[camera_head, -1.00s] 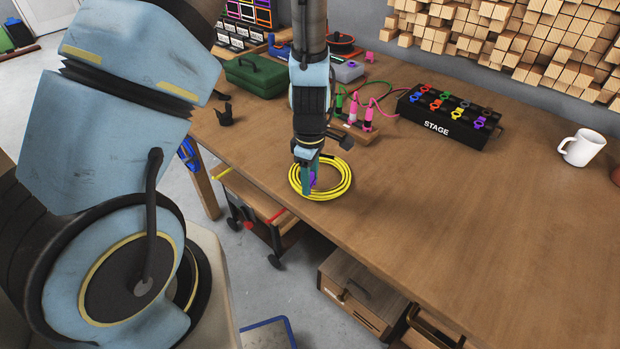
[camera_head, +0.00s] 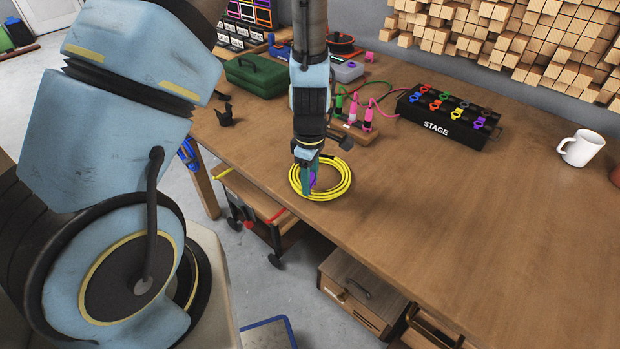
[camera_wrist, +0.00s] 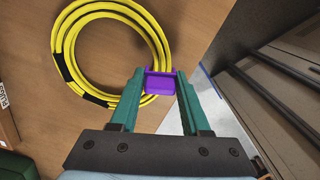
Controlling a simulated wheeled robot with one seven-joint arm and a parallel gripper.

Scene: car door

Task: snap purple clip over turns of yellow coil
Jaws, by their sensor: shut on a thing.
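The yellow coil (camera_head: 342,187) lies flat near the front edge of the workbench, with black bands on its turns. It also shows in the wrist view (camera_wrist: 68,42). My gripper (camera_head: 311,190) points down at the coil's near left side. Its teal fingers are shut on the purple clip (camera_wrist: 160,82), which also shows small between the fingers in the head view (camera_head: 313,180). In the wrist view the clip is at the coil's turns on its right side and overlaps them. Whether it is seated around the turns cannot be told.
A black STAGE box (camera_head: 447,117) with several coloured clips stands behind right. A wooden block (camera_head: 355,132) with pink and green plugs is behind the coil. A white mug (camera_head: 582,148) and green case (camera_head: 256,75) stand farther off. The bench right of the coil is clear.

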